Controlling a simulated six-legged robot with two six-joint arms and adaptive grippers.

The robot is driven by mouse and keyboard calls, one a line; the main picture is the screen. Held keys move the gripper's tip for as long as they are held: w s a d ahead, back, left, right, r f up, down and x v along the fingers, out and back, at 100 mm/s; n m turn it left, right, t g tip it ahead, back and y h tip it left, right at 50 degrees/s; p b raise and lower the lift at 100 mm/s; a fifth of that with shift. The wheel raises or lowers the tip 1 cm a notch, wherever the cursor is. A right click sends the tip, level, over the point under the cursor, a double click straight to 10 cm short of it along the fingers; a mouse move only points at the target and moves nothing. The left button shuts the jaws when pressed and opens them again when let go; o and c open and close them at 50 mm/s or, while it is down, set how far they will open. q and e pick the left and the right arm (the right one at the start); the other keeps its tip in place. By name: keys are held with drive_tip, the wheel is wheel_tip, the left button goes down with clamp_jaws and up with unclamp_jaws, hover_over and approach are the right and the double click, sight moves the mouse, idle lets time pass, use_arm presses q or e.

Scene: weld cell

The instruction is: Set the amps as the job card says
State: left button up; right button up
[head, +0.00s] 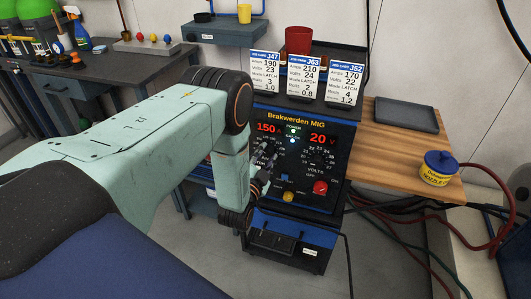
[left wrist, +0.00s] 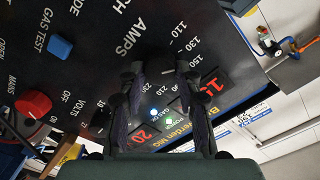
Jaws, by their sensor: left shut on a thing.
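The blue-and-black Brakwerden MIG welder (head: 325,205) stands in the middle of the head view. Its red amps display (head: 266,128) reads 150 and its volts display (head: 318,139) reads 20. Three job cards stand on top: J47 (head: 266,75) says 190 amps, J63 (head: 306,80) says 210, J52 (head: 345,83) says 170. My left gripper (head: 264,168) is at the panel's left side, shut on the dark amps knob (left wrist: 158,70), which shows between its fingers in the left wrist view. The knob's pointer is hard to make out. My right gripper is out of view.
A wooden side table (head: 395,150) holds a grey tray (head: 406,113) and a nozzle-dip pot (head: 439,170). Cables hang at right.

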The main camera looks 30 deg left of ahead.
use_arm(q)
drive_tip(key=m+p, duration=0.1)
drive_tip(key=m, duration=0.2)
drive_tip(key=shift+w+r+m, duration=0.1)
drive_tip(key=shift+m, duration=0.3)
drive_tip(key=m, duration=0.3)
drive_tip(key=shift+m+p, duration=0.3)
drive_tip(key=shift+p, duration=0.1)
drive_tip(key=m, duration=0.3)
drive_tip(key=shift+m+p, duration=0.3)
drive_tip(key=shift+p, duration=0.1)
drive_tip(key=shift+m, duration=1.6)
drive_tip(key=shift+p, duration=0.3)
drive_tip(key=o, duration=1.1)
drive_tip(key=shift+f, duration=0.3)
drive_tip(key=shift+o, duration=0.2)
drive_tip(key=shift+m, duration=0.3)
